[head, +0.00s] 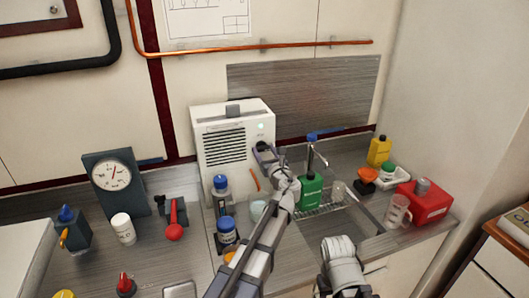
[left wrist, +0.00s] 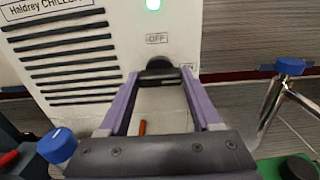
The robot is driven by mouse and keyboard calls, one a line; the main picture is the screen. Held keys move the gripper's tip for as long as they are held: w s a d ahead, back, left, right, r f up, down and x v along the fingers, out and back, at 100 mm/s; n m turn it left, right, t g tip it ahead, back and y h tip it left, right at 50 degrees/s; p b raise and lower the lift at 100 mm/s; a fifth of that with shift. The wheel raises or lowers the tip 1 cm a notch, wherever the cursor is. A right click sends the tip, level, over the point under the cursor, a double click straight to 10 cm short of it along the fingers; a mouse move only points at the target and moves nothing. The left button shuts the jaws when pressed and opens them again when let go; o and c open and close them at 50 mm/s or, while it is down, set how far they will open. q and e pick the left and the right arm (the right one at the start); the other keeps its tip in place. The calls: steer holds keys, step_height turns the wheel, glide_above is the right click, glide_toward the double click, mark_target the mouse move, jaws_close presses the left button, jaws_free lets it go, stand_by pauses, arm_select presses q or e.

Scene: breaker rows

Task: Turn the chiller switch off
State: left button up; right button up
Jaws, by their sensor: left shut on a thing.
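The chiller (head: 205,170) is a white box with dark vent slots on the counter against the back wall. It fills the upper left of the left wrist view (left wrist: 110,22), with "Haldrey CHILLER" printed on it. A green lamp (left wrist: 153,4) is lit on its front. Its black rotary switch (left wrist: 158,66) sits below an "OFF" label, with a partly hidden label to its right. My left gripper (head: 262,150) is at the lower right of the chiller front, its fingers (left wrist: 160,78) shut on the switch. The switch's pointing direction is unclear. My right gripper is out of view.
A green bottle (head: 311,190) and a metal tap (head: 311,158) stand close right of my left gripper. A gauge (head: 112,175) is left; a red canister (head: 428,205) is right.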

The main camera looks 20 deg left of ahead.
arm_select(q)
steer(key=c, duration=0.8)
steer(key=shift+n, duration=0.3)
steer(key=n, duration=0.3)
steer(key=shift+n, duration=0.4)
steer(key=n, duration=0.4)
steer(key=shift+n, duration=0.3)
steer(key=n, duration=0.4)
steer(key=shift+n, duration=2.4)
